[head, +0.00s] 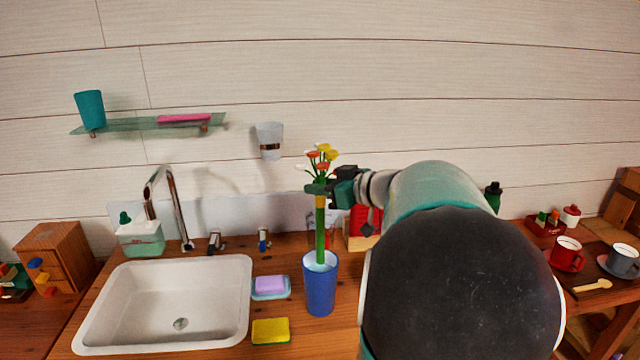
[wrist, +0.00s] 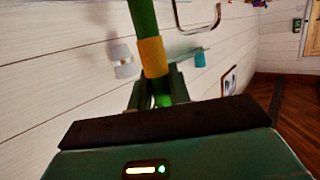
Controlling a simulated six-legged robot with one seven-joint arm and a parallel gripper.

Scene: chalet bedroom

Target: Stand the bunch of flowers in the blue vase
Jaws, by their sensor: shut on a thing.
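The bunch of flowers (head: 320,228) has red, yellow and white heads on a thick green stem with a yellow band. It is upright, and its lower end overlaps the mouth of the blue vase (head: 319,290) in the head view. I cannot tell how deep the stem end reaches. My gripper (head: 322,189) is shut on the stem just below the heads. In the wrist view the green stem and its yellow band (wrist: 152,57) show between my fingers (wrist: 160,92). The vase stands upright on the wooden counter, right of the sink.
A white sink (head: 105,305) with a tap (head: 178,205) is to the left. A soap dish (head: 270,294) and yellow sponge (head: 270,331) lie beside the vase. A red item in a wooden box (head: 362,241) stands behind. A red cup (head: 567,254) is far right. My arm hides the counter's right part.

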